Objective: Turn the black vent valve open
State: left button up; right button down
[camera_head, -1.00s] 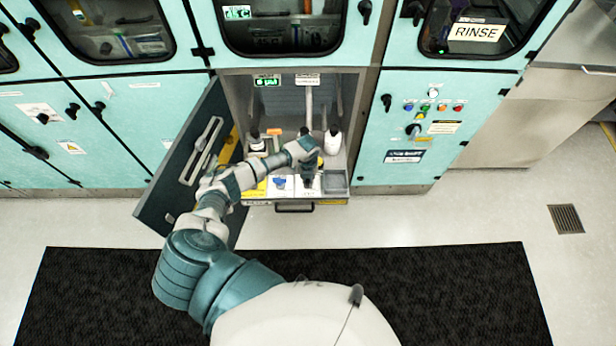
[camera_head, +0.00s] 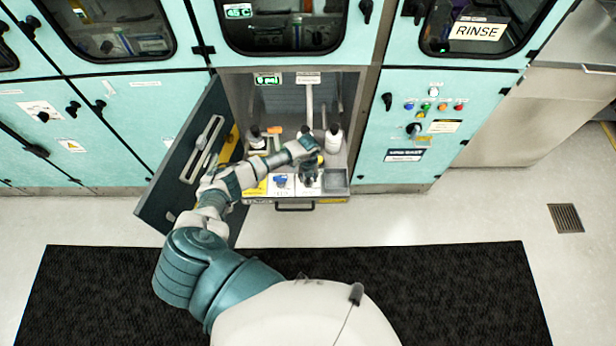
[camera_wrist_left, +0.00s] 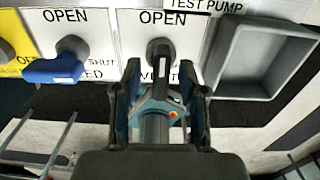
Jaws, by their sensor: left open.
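The black vent valve (camera_wrist_left: 160,52) shows in the left wrist view on a white plate, under the word OPEN. Its short black handle points down the picture, away from that word. The lettering below it is partly hidden by my gripper. My left gripper (camera_wrist_left: 161,88) is open, with one black finger on each side of the handle's lower end. I cannot tell whether either finger touches it. In the head view my left gripper (camera_head: 309,176) is over the pulled-out shelf and hides the black valve. My right gripper is not in view.
A blue valve (camera_wrist_left: 55,68) sits left of the black one, its handle crosswise. A grey open tray (camera_wrist_left: 257,58) lies to the right. An open dark door (camera_head: 190,150) stands left of my arm. Bottles, including a white one (camera_head: 333,140), stand behind the gripper.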

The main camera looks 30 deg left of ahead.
pick_arm(q)
notch_tip(320, 180, up, 12)
dwell(0.4)
jog(key=shift+f, duration=0.15)
